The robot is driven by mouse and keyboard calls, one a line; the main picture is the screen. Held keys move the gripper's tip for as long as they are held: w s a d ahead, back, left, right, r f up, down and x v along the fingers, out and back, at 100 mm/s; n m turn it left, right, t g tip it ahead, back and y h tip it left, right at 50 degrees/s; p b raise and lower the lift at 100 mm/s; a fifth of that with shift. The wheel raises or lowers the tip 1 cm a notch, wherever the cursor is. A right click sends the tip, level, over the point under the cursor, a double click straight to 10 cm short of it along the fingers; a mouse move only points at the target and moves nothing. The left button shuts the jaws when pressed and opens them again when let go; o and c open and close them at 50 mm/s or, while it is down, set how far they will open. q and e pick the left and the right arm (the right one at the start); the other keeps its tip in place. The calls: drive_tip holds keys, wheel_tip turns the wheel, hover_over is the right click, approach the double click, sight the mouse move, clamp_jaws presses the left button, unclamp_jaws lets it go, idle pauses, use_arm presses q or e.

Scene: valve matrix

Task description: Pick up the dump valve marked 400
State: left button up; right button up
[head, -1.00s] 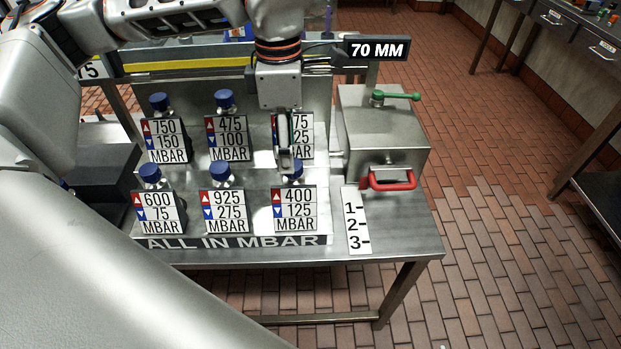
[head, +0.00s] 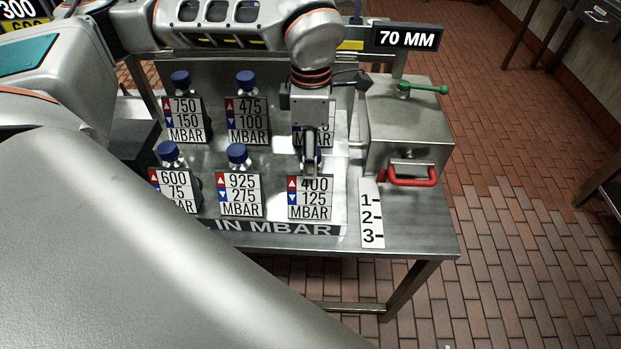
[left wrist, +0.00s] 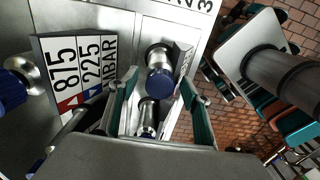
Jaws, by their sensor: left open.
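The dump valve marked 400 over 125 MBAR (head: 311,198) stands at the right end of the front row on the metal stand. My left gripper (head: 312,165) hangs over it in the head view and hides its cap. In the left wrist view, a blue cap on a metal neck (left wrist: 160,82), seemingly this valve's, lies between the open fingers of my left gripper (left wrist: 160,98). The fingers stand on either side of it, and I see no clear contact. My right gripper is not in view.
The 925 valve (head: 239,194) stands just left. The valve behind shows its 875 label in the left wrist view (left wrist: 78,75). A steel box (head: 408,125) with a red handle (head: 411,182) stands right, near the 1-2-3 strip (head: 371,222).

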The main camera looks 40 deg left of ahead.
use_arm(q)
clamp_jaws()
drive_tip(key=shift+r, duration=0.1)
